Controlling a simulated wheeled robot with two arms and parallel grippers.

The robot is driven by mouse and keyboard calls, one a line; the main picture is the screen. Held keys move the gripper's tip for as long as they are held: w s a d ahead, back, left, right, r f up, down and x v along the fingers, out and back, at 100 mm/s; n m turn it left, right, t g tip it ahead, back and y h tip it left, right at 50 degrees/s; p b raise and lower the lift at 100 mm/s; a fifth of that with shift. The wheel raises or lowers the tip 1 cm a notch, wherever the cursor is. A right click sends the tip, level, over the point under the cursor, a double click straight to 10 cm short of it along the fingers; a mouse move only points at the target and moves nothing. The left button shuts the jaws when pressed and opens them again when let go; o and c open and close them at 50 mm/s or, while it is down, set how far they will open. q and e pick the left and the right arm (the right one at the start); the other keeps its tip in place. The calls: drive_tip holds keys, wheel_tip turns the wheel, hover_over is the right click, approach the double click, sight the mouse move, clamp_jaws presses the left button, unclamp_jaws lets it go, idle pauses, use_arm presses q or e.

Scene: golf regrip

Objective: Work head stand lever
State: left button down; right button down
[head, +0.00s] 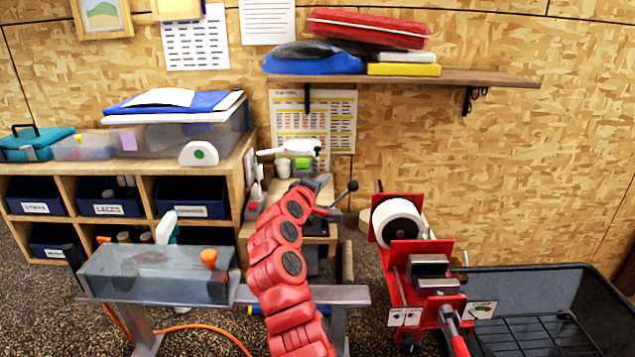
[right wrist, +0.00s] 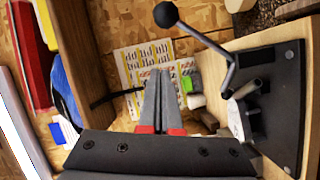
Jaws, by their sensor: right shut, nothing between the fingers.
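A lever with a black ball knob (right wrist: 166,14) fills the upper right of the right wrist view. Its bent metal arm runs down to a dark mounting plate (right wrist: 276,105) on a wooden board. The lever knob also shows in the head view (head: 352,186), just right of my red right arm. My right gripper (right wrist: 160,72) is shut and empty. Its fingertips are left of the lever and apart from it in the wrist view. My left gripper is not in view.
A red machine with a white tape roll (head: 397,222) stands to the right, beside a black bin (head: 530,290). A grey tank (head: 155,272) stands front left. A wooden shelf (head: 480,79) carrying cases overhangs behind. Cubbies (head: 100,182) hold boxes at left.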

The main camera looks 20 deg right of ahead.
drive_tip(key=d, duration=0.1)
drive_tip(key=d+f+p, duration=0.1)
drive_tip(key=s+d+p, duration=0.1)
drive_tip(key=shift+d+f, duration=0.2)
drive_tip(key=shift+d, duration=0.2)
drive_tip(key=d+m+b, duration=0.1)
drive_tip(key=b, duration=0.1)
drive_tip(key=d+f+m+y+b, duration=0.1)
drive_tip(key=s+d+f+m+y+b, duration=0.1)
drive_tip(key=b, duration=0.1)
drive_tip(key=shift+m+g+b, duration=0.3)
drive_tip(key=shift+d, duration=0.15)
